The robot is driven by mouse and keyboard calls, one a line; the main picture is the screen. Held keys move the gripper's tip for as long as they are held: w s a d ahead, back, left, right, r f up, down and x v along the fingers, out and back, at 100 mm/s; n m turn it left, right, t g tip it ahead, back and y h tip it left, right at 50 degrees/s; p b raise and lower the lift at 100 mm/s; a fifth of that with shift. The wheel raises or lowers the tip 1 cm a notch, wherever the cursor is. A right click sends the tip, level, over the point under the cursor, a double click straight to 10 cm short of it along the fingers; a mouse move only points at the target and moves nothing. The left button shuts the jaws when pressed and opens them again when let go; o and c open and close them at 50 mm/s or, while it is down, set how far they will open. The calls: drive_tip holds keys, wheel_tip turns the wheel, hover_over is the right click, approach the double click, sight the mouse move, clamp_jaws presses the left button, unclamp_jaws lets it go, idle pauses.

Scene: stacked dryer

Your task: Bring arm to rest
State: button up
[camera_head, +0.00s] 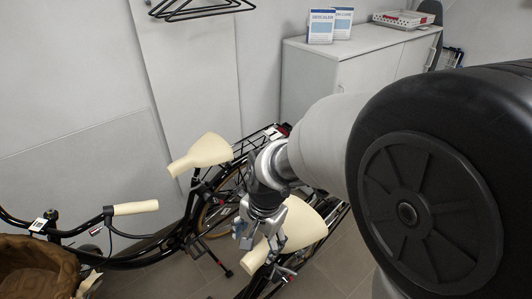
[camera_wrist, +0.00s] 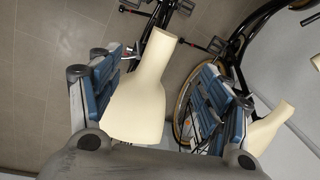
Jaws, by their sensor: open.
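My gripper (camera_head: 262,225) hangs in front of the bicycles in the head view, pointing down above a cream bicycle saddle (camera_head: 290,230). In the wrist view my gripper (camera_wrist: 160,95) is open, with its two blue-padded fingers wide apart. The cream saddle (camera_wrist: 140,95) shows between the fingers in that view. I cannot tell how far below the fingertips it lies. Nothing is held. My arm reaches in from the right side of the head view.
A second cream saddle (camera_head: 203,152) and a cream handlebar grip (camera_head: 136,208) belong to the black bicycles. A brown basket (camera_head: 38,268) stands at lower left. A white cabinet (camera_head: 340,75) with signs (camera_head: 321,26) stands behind. Black hangers (camera_head: 200,8) hang at the top.

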drive_tip(key=s+d+r+n+t+h, duration=0.1)
drive_tip(key=s+d+r+n+t, duration=0.2)
drive_tip(key=s+d+r+n, duration=0.5)
drive_tip(key=shift+s+d+r, duration=2.35)
drive_tip(key=shift+s+r, duration=0.45)
drive_tip(key=shift+s, duration=1.05)
drive_tip(key=shift+c, duration=0.2)
